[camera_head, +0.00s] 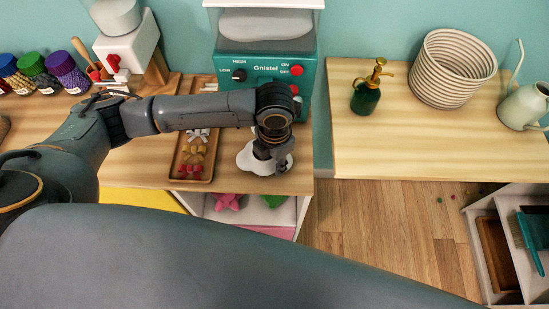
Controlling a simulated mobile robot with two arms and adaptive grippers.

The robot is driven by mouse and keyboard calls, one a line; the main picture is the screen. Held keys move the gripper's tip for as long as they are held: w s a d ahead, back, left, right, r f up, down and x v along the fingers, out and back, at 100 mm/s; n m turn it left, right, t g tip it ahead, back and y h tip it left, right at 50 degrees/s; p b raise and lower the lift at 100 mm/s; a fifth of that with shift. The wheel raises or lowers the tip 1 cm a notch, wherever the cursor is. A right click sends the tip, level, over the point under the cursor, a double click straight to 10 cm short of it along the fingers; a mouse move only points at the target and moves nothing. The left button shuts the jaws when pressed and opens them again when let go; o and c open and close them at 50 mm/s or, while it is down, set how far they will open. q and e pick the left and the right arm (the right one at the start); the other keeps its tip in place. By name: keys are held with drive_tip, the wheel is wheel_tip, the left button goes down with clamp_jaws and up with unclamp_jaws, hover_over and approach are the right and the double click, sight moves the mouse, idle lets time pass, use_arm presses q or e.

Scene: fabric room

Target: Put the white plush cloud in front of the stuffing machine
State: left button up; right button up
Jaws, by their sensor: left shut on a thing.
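The teal stuffing machine (268,68) stands at the back of the left counter, with knobs and red buttons on its front. The white plush cloud (247,160) is at the counter's front right, just before the machine. My left gripper (272,160) points down and is shut on the cloud, covering part of it. I cannot tell whether the cloud touches the counter. My right gripper is not in view.
A wooden tray (209,158) with small bows lies just left of the cloud. Several colored jars (66,72) and a white device (127,48) stand farther left. The right counter (420,140) holds a green spray bottle (367,92), a basket (452,68) and a watering can (522,106).

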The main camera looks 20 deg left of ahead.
use_arm(q)
drive_tip(key=shift+w+f, duration=0.1)
drive_tip(key=shift+w, duration=0.1)
drive_tip(key=shift+a+f, duration=0.1)
drive_tip(key=shift+f, duration=0.1)
drive_tip(key=o, duration=0.9)
drive_tip(key=shift+f, duration=0.15)
drive_tip(key=shift+c, duration=0.2)
wheel_tip(320, 180, up, 12)
drive_tip(key=shift+b, duration=0.3)
